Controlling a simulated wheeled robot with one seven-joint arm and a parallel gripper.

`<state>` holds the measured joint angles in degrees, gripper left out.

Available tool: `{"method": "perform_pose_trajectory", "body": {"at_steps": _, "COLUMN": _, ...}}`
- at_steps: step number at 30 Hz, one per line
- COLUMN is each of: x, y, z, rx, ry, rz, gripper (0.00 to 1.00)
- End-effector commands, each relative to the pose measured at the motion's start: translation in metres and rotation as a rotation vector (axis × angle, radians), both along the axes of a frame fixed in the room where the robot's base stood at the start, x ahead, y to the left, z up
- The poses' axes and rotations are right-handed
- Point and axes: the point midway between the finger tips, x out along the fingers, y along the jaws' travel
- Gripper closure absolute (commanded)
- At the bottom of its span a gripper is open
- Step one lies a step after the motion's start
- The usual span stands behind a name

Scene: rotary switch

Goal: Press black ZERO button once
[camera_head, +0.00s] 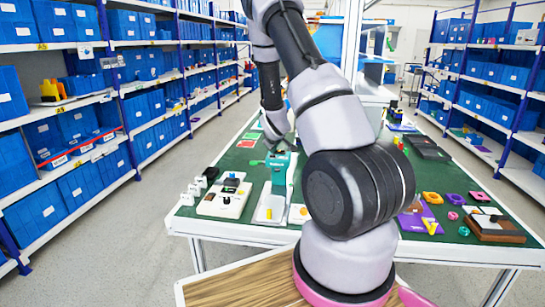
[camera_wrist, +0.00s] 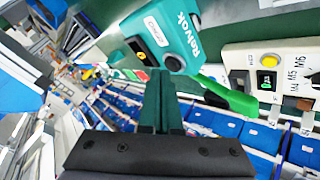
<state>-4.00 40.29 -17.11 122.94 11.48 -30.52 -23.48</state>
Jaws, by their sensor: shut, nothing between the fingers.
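My gripper (camera_wrist: 160,78) is shut and empty, with its dark green fingers together in the wrist view. In the head view it is at the end of my arm, just above and behind the teal device (camera_head: 279,172). In the wrist view this teal device (camera_wrist: 165,38) is just beyond the fingertips, slightly left and right of them, with a dark panel bearing a yellow mark. Whether the fingers touch it I cannot tell. A light panel with M labels (camera_wrist: 283,70) lies to the right, with a yellow button and a small lit display. No ZERO lettering is readable.
A green lever (camera_wrist: 230,97) extends right of the fingertips. In the head view a cream box (camera_head: 226,199) with small dark and red parts stands left of the teal device. Coloured pieces (camera_head: 432,198) and a brown box (camera_head: 495,224) lie right on the green tabletop.

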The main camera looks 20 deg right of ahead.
Motion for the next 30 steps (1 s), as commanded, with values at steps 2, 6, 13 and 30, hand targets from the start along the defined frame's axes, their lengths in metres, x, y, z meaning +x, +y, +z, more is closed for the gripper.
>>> {"method": "perform_pose_trajectory", "body": {"at_steps": 2, "x": 0.0, "y": 0.0, "z": 0.0, "rx": 0.0, "ry": 0.0, "rz": 0.0, "gripper": 1.0}}
{"method": "perform_pose_trajectory", "body": {"at_steps": 6, "x": 0.0, "y": 0.0, "z": -0.0002, "rx": 0.0, "ry": 0.0, "rz": 0.0, "gripper": 1.0}}
{"method": "perform_pose_trajectory", "body": {"at_steps": 13, "x": -0.0001, "y": 0.0, "z": -0.0025, "rx": 0.0, "ry": 0.0, "rz": 0.0, "gripper": 1.0}}
{"method": "perform_pose_trajectory", "body": {"at_steps": 30, "x": -0.0003, "y": -0.0001, "z": -0.0087, "rx": 0.0, "ry": 0.001, "rz": -0.001, "gripper": 1.0}}
